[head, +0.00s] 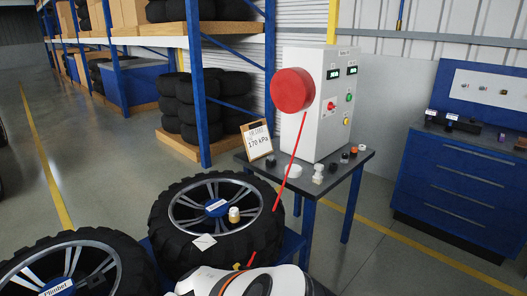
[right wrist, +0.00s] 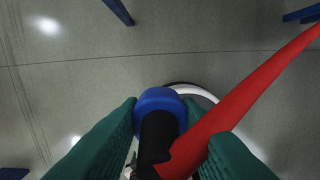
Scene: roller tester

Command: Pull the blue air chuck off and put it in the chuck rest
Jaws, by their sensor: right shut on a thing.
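My right gripper (right wrist: 168,122) is shut on the air chuck, its green fingers on either side. The chuck has a blue round end (right wrist: 158,97) and a black body (right wrist: 157,138). A red hose (right wrist: 245,95) runs from it to the upper right. In the right wrist view, floor lies behind the chuck, and no valve shows at it. In the head view, my white right arm hides the chuck near the hose's lower end (head: 250,260). A small white holder-like fixture (head: 317,174) stands on the grey table; I cannot tell if it is the chuck rest. My left gripper is not in view.
A tyred wheel (head: 167,225) lies left of the hose, with a brass-and-white piece (head: 234,214) on it. Another wheel (head: 110,262) is at lower left. The control cabinet (head: 325,125) with red hose reel (head: 292,90) stands on the table (head: 348,178). A blue drawer cabinet (head: 460,180) is right.

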